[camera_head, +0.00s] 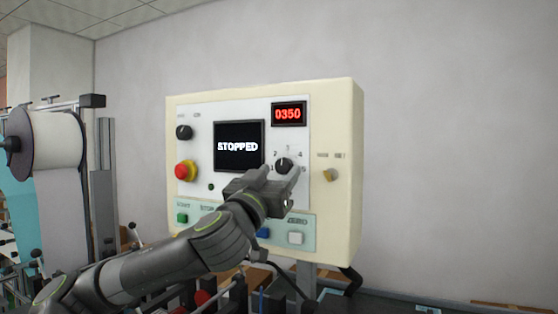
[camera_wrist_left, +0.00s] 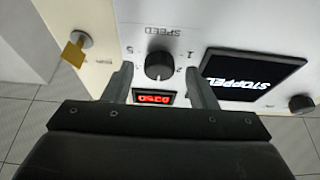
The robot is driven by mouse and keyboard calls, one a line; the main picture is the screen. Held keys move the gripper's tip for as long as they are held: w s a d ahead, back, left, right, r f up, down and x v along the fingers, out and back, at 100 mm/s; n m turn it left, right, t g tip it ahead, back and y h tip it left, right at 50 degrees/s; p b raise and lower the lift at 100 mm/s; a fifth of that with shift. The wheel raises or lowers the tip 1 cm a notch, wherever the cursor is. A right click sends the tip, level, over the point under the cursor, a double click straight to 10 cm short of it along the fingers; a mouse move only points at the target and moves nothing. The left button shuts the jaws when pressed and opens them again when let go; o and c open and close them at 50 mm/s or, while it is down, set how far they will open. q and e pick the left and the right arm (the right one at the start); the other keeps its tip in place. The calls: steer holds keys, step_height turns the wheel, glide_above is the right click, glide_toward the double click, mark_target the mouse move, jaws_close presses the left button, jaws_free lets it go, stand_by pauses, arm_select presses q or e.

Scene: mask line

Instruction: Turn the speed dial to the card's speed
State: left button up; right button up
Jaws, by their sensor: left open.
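The speed dial (camera_head: 284,165) is a small round black knob on the cream control panel (camera_head: 342,215), with numbers 1 to 5 around it. My left gripper (camera_head: 281,173) is open at the dial, its fingers on either side of it. In the left wrist view, upside down, the dial (camera_wrist_left: 158,66) stands between the two spread fingers (camera_wrist_left: 158,76), with a gap on each side. I cannot make out with certainty which number its mark points to. No speed card is visible. My right gripper is not in view.
The red readout (camera_head: 288,114) shows 0350 and the black screen (camera_head: 239,145) reads STOPPED. Nearby are a red emergency button (camera_head: 186,171), a black knob (camera_head: 184,132), a brass key (camera_head: 330,175), and green (camera_head: 182,218), blue (camera_head: 262,232) and white (camera_head: 295,238) buttons.

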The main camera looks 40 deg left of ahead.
arm_select(q)
steer(key=shift+w+a+r+p, duration=0.1)
steer(key=shift+w+r+p, duration=0.1)
steer(key=shift+w+p, duration=0.25)
steer(key=shift+c, duration=0.3)
steer(key=c, duration=0.9)
